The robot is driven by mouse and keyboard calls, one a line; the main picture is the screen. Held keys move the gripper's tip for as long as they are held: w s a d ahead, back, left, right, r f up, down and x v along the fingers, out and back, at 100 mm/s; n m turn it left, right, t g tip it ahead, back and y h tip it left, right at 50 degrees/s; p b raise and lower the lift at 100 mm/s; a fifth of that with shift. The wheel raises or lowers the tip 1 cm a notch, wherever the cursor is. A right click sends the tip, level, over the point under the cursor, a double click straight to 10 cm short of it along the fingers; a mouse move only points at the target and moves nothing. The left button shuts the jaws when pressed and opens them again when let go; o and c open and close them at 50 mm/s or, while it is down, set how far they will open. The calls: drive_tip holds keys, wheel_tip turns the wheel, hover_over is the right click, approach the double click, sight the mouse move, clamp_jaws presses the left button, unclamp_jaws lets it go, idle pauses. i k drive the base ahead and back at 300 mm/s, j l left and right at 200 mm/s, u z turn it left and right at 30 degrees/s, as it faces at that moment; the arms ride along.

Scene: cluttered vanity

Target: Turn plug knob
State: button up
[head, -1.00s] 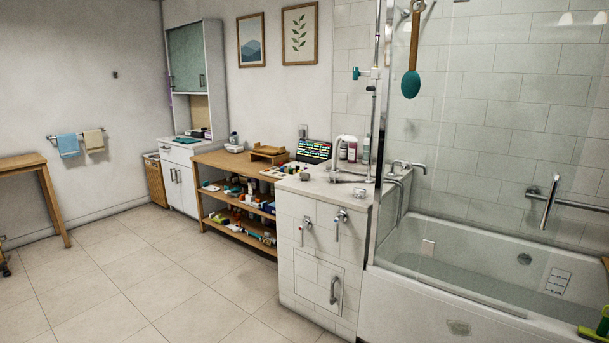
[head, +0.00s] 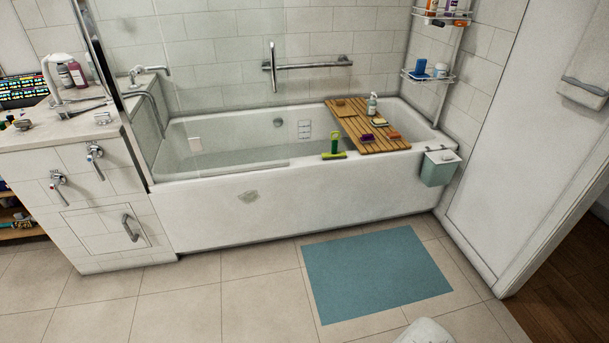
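The bathtub (head: 225,213) is white and stands against the tiled back wall. A small dark grey round fitting (head: 278,123) sits on its inner far wall; it looks like a plug knob, but it is too small to tell its position. A chrome tub spout (head: 152,72) stands at the tub's left end. A glass screen covers the left part of the tub. Two chrome handles, one left (head: 58,182) and one right (head: 95,153), are on the tiled cabinet front. My gripper is not in view.
A slatted wooden tray (head: 343,117) with bottles and soaps lies across the tub's right part. A green squeegee (head: 334,147) is on the near rim. A grey-green bin (head: 438,168) hangs at the right end. A blue mat (head: 375,273) lies on the open tile floor.

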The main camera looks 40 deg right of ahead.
sight(25, 124)
drive_tip(key=i+j, duration=0.2)
drive_tip(key=i, duration=0.25)
drive_tip(key=i+j+u, duration=0.1)
drive_tip(key=i, duration=0.35)
drive_tip(key=i+j, duration=0.25)
drive_tip(key=i, duration=0.2)
drive_tip(key=i+j+u, duration=0.1)
drive_tip(key=i, duration=0.35)
